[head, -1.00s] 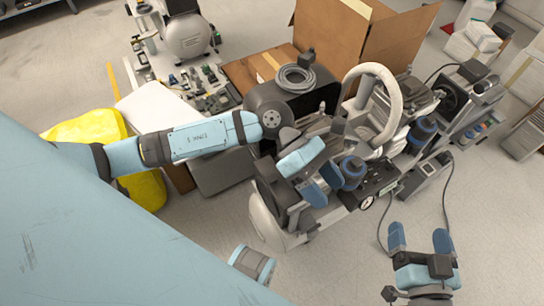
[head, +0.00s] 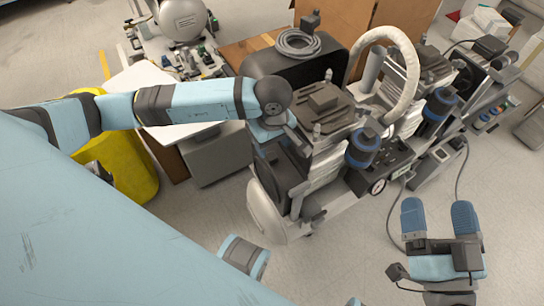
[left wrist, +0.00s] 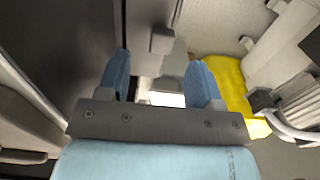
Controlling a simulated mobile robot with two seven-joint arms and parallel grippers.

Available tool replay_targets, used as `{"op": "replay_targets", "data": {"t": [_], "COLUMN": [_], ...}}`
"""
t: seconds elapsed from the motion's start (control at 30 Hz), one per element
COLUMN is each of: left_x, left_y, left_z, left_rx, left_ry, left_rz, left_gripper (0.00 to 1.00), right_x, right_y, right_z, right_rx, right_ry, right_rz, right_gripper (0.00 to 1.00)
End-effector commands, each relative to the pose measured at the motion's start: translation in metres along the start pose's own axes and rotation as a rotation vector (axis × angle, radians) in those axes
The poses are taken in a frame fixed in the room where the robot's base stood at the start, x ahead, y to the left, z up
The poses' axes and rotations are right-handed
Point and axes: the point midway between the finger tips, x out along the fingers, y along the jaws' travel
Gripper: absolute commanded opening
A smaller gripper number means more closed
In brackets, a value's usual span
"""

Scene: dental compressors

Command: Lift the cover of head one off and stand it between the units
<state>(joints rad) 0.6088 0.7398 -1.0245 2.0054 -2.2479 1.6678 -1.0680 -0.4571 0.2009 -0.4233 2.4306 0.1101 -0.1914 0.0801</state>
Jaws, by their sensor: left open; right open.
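A dark grey ribbed head top (head: 325,105) sits on the nearer compressor unit; which part is the cover of head one I cannot tell for sure. A similar dark top (head: 424,62) is on the unit to the right. Blue canisters (head: 362,149) stand beside them. My left wrist reaches down just left of the nearer unit, and its fingers are hidden in the head view. In the left wrist view my left gripper (left wrist: 161,65) is open and empty, a dark surface to its left. My right gripper (head: 438,212) is open and empty over bare floor, at the lower right.
A white curved hose (head: 408,70) arches between the two units. A dark box with a coiled grey hose (head: 297,42) stands behind. A yellow bin (head: 128,170) and grey box (head: 217,153) are at left. Floor (head: 345,250) is clear in front.

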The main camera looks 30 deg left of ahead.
Motion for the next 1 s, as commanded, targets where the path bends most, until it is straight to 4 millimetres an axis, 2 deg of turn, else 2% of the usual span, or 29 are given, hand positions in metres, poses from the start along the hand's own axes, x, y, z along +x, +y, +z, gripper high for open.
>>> {"op": "replay_targets", "data": {"t": [0.17, 0.43, 0.77, 1.0], "left_x": [0.014, 0.052, 0.058, 0.058], "left_y": [-0.001, -0.003, -0.002, -0.003], "left_z": [0.000, 0.001, 0.001, 0.001], "left_rx": [-0.001, -0.001, -0.001, 0.000], "left_ry": [-0.001, -0.002, 0.000, 0.000], "left_rz": [0.000, -0.001, 0.001, 0.001], "left_gripper": [0.60, 0.60, 0.60, 0.04], "right_x": [-0.001, -0.002, -0.002, -0.002], "right_y": [0.001, 0.006, 0.006, 0.006], "right_z": [0.007, 0.031, 0.033, 0.033], "right_rx": [0.001, 0.004, 0.005, 0.005], "right_ry": [-0.016, -0.098, -0.114, -0.114], "right_rz": [-0.001, -0.006, -0.007, -0.007], "right_gripper": [0.89, 0.89, 0.89, 0.89]}}
